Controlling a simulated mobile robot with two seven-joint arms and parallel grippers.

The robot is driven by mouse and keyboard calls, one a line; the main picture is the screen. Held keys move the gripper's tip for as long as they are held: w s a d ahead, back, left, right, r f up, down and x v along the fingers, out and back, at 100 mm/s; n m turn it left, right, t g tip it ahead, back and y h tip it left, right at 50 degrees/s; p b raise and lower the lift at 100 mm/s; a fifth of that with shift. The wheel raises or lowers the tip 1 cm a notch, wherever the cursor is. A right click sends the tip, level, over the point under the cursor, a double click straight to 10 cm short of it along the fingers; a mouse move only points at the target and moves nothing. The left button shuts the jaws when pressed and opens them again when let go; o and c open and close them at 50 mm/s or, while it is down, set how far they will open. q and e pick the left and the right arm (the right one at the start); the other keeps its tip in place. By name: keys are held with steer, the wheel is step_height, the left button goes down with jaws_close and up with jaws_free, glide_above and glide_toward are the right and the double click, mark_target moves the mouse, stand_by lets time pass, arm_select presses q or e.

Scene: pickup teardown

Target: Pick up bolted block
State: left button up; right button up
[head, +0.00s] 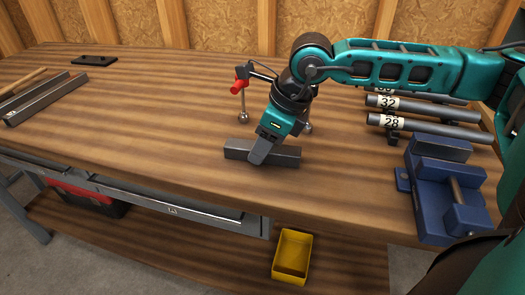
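A dark grey block (284,156), a short square bar, lies on the wooden workbench near its front edge. No bolts can be made out on it at this size. My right gripper (258,158) points down at the block, and its fingers overlap the block's middle. The near finger hides part of the block, and I cannot tell whether the fingers are closed on it. My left gripper is not in view.
A red-handled tool (239,85) stands just behind my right gripper. Numbered grey tubes (430,119) and a blue vise (440,185) are at the right. Grey bars (45,98) lie at the left. A yellow bin (293,256) sits below the front edge.

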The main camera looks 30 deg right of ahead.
jaws_close()
steer(key=shift+s, duration=0.1)
stand_by(0.3)
steer(key=shift+r, duration=0.15)
